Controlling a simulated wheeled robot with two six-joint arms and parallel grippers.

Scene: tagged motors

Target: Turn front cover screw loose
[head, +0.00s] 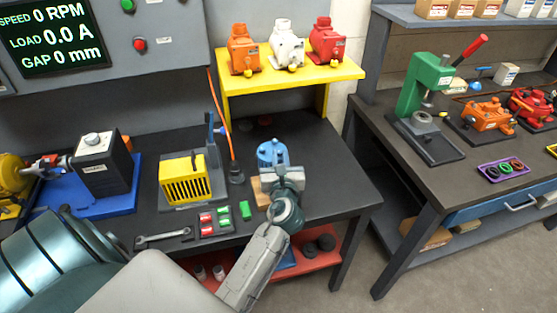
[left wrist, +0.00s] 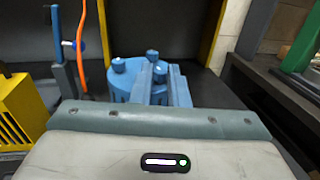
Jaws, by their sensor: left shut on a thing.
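A blue motor or pump (head: 270,153) stands on the black bench in the head view, partly covered by my left gripper. In the left wrist view its blue round body (left wrist: 122,82) shows screw-like knobs on top, one at the left (left wrist: 118,65) and one at the back (left wrist: 151,55). My left gripper (head: 277,170) reaches over its near side, with its fingers (left wrist: 160,75) close together. It is shut on what appears to be a blue front cover screw (left wrist: 160,71); its contact is mostly hidden. My right gripper is not in view.
A wooden block (head: 260,193) lies beside the blue unit. A yellow caged device (head: 184,178), small red and green parts (head: 207,219) and a wrench (head: 163,237) lie left. A yellow shelf (head: 290,79) holds orange, white and red units behind. The bench's right part is clear.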

